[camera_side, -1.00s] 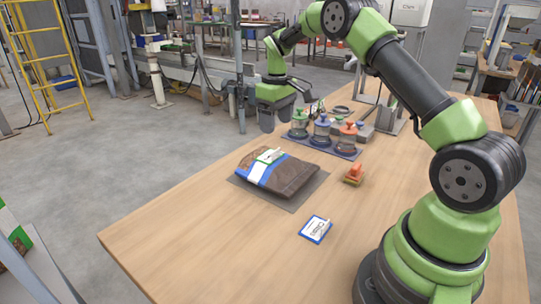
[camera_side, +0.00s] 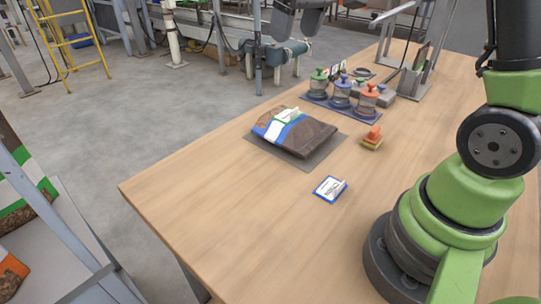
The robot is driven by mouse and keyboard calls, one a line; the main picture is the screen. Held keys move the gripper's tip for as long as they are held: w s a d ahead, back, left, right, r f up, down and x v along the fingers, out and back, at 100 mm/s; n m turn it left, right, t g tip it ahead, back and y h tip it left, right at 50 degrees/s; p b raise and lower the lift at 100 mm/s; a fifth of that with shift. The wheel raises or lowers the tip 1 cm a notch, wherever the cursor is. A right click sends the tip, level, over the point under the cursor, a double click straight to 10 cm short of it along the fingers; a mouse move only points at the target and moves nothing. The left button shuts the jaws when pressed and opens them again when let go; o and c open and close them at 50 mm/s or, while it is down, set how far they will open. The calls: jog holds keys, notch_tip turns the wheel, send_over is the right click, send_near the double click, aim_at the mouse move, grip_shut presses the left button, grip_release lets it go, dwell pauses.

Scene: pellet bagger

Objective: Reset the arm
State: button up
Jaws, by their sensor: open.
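My gripper (camera_side: 298,17) is at the top edge of the picture, partly cut off. Its dark fingers stand apart with nothing seen between them. It is well above and behind the brown pellet bag (camera_side: 312,137), touching nothing that I can see. The bag has a white, blue and green label and lies flat on a grey mat (camera_side: 263,146) on the wooden table (camera_side: 235,205). Most of my upper arm is out of the picture.
Green, blue and red-orange topped stamps (camera_side: 341,93) stand on a dark tray behind the bag. An orange block (camera_side: 373,137) sits right of it. A blue-edged card (camera_side: 330,189) lies in front. A metal frame (camera_side: 412,72) stands at the back. The front left table is clear.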

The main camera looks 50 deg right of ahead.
jog(key=s+a+r+m+t+y, duration=0.1)
jog(key=s+a+t, duration=0.1)
jog(key=s+a, duration=0.3)
jog(key=s+a+r+m+t, duration=0.1)
jog(key=s+a, duration=0.3)
jog(key=s, duration=0.9)
jog(key=shift+s+a+m+t+y, duration=0.2)
jog(key=shift+a+m+t+y, duration=0.15)
jog(key=shift+t, duration=0.35)
